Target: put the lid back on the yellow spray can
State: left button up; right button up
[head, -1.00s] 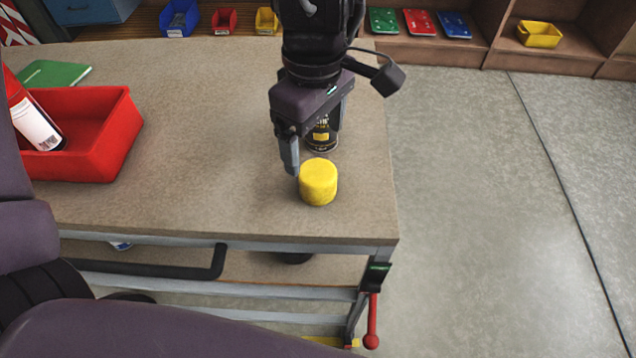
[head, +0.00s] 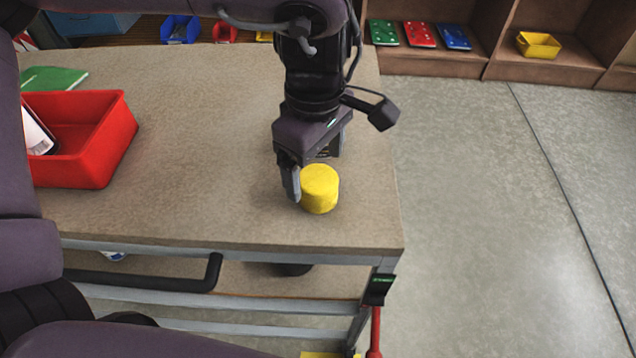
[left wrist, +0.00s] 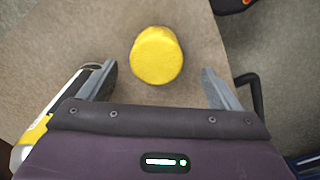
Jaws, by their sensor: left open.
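The yellow lid (head: 320,190) stands on the table near its front right corner. In the left wrist view the lid (left wrist: 157,56) lies between the two open fingers, with gaps on both sides. My left gripper (head: 314,170) is open and empty, just behind and above the lid in the head view. The spray can is almost wholly hidden behind the gripper in the head view. In the left wrist view its yellow, white and black side (left wrist: 36,128) shows at the left, beyond the left finger and partly covered by the gripper. My right gripper is not in view.
A red bin (head: 108,150) holding a white-labelled can (head: 38,135) stands at the left of the table (head: 200,130). A green flat item (head: 52,79) lies behind it. The table between bin and lid is clear. Shelves with small bins stand at the back.

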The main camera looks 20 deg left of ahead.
aim_at(316, 177)
pick_arm(q)
jog(key=f, duration=0.5)
jog(key=shift+w+p, duration=0.2)
jog(key=shift+p, duration=0.15)
jog(key=c, duration=1)
notch_tip(316, 177, up, 10)
jog(key=shift+w+f, duration=0.1)
jog(key=shift+f, duration=0.1)
notch_tip(316, 177, up, 10)
jog(key=p, duration=0.3)
jog(key=shift+r, duration=0.15)
